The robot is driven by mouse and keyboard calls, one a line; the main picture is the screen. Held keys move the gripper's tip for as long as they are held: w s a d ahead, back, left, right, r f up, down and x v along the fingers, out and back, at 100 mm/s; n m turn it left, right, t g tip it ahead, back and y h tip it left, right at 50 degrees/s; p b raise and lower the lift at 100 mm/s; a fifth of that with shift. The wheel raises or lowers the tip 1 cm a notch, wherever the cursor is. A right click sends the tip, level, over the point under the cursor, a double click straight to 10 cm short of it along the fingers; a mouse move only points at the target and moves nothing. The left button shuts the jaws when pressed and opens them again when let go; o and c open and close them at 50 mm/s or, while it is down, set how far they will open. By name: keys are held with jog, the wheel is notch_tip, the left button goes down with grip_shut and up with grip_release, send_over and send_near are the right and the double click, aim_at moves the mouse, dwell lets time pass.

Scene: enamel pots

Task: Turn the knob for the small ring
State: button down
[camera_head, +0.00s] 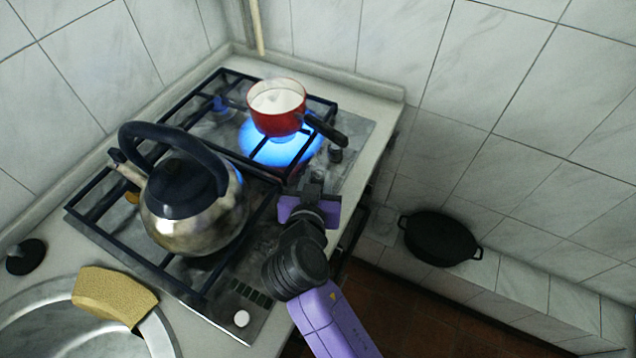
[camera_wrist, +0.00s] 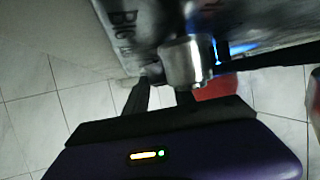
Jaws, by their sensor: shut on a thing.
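The gas hob (camera_head: 235,290) has a row of controls along its right edge. In the wrist view a silver cylindrical knob (camera_wrist: 187,62) stands at the fingertips of my gripper (camera_wrist: 163,92). Its turned angle cannot be read. A blue flame (camera_head: 275,152) burns under a red saucepan (camera_head: 272,122). Which ring is the small one is not clear.
A steel kettle (camera_head: 195,225) stands on the near-left part of the hob. The saucepan's black handle (camera_head: 325,130) points towards the knob edge. A sponge (camera_head: 112,295) lies on the sink rim. A black pan (camera_head: 440,238) sits on a low ledge at right.

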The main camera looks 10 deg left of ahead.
jog(key=shift+h, duration=0.3)
jog(key=c, duration=1.1)
grip_release()
jog(key=shift+o, duration=0.2)
jog(key=shift+b+v, duration=0.5)
jog(key=shift+v, duration=3.4)
